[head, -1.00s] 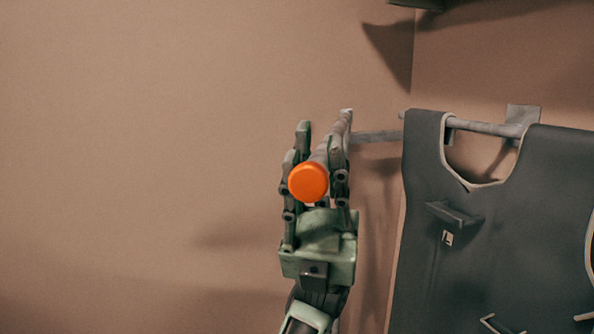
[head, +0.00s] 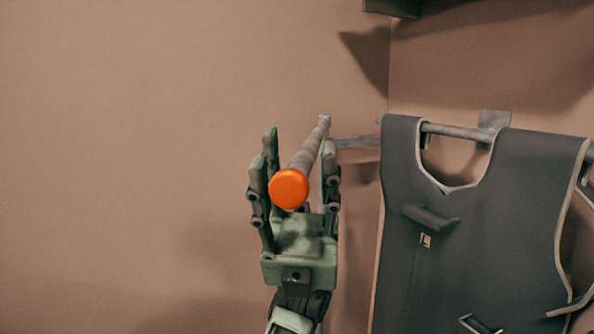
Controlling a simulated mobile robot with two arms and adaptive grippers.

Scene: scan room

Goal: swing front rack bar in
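The front rack bar (head: 308,150) is a grey rod with an orange end cap (head: 289,188). It points out from the wall toward me, its cap nearest me. My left gripper (head: 299,165) comes up from below with its fingers on either side of the bar. The fingers are spread, with gaps visible beside the rod, so the gripper is open around it. Whether the palm touches the bar is hidden behind the cap. My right gripper is not in view.
A dark grey apron-like vest (head: 480,225) hangs at the right from another grey bar (head: 455,131) with a wall bracket (head: 494,121). A dark ledge (head: 392,8) juts out at the top. The wall (head: 120,150) at the left is clear.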

